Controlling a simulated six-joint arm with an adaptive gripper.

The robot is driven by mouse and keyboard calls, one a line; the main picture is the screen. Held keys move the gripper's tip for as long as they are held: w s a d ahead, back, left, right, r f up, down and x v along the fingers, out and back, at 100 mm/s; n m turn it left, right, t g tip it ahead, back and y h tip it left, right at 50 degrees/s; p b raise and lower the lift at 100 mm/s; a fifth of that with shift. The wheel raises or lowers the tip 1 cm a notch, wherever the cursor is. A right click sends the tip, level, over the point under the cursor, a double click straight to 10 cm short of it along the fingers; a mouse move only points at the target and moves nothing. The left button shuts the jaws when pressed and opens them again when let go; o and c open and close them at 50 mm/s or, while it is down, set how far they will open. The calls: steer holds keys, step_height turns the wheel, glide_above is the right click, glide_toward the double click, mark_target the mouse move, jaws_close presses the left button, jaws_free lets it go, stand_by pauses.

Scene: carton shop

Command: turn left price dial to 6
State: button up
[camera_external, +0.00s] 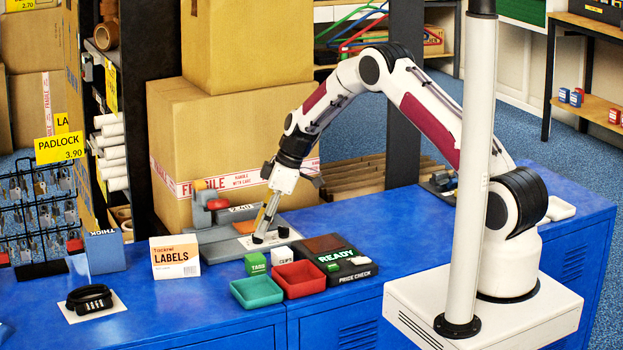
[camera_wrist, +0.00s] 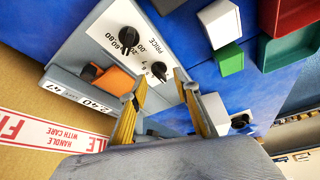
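A grey pricing device (camera_external: 212,236) stands on the blue counter, with a white dial panel on top. In the wrist view the white panel (camera_wrist: 108,30) carries a larger black dial (camera_wrist: 128,38) with numbers around it and a smaller black dial (camera_wrist: 158,70). The pointer settings are too small to read surely. My gripper (camera_external: 268,236) points down over the panel; its fingers partly cover the dials there. In the wrist view my gripper (camera_wrist: 163,98) shows two yellowish fingers spread apart, with no dial held between them. The smaller dial lies just beyond the fingertips.
Green and white cubes (camera_external: 255,262), a teal tray (camera_external: 257,291), a red tray (camera_external: 299,279) and a READY price-check unit (camera_external: 342,268) stand in front. Large cartons (camera_external: 215,130) stand close behind.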

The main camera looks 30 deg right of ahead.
steer(key=shift+a+f, duration=0.2)
steer(key=shift+f, duration=0.4)
